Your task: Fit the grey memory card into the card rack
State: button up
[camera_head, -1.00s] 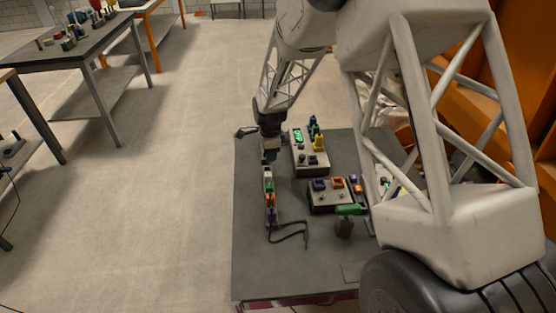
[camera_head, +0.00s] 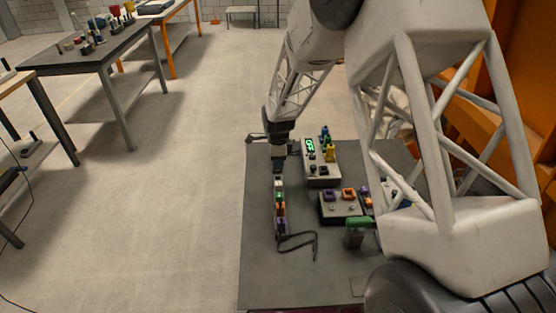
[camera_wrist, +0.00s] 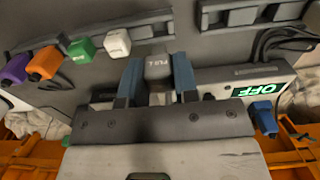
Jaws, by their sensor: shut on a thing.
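In the head view my gripper (camera_head: 279,168) points down at the far end of the card rack (camera_head: 280,232). In the wrist view a white card (camera_wrist: 117,43), a green card (camera_wrist: 82,50), an orange card (camera_wrist: 44,62) and a purple card (camera_wrist: 14,70) stand in a row to the left of the grey card. The grey card is roughly in line with them. Its lower end is hidden, so I cannot tell whether it is in a slot.
A console (camera_head: 322,172) with a green OFF display stands right of the rack. A second box (camera_head: 341,207) with coloured parts is nearer. A dark cable (camera_head: 300,240) lies by the rack's near end. The dark tabletop (camera_head: 272,280) is clear in front.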

jog(key=shift+f, duration=1.85)
jog(key=shift+f, duration=1.3)
dwell(0.5)
jog(key=o, duration=1.4)
jog(key=shift+c, duration=0.2)
jog(key=shift+o, duration=0.8)
jog(key=shift+f, duration=0.1)
jog(key=shift+s, duration=0.1)
jog(key=shift+r, duration=4.1)
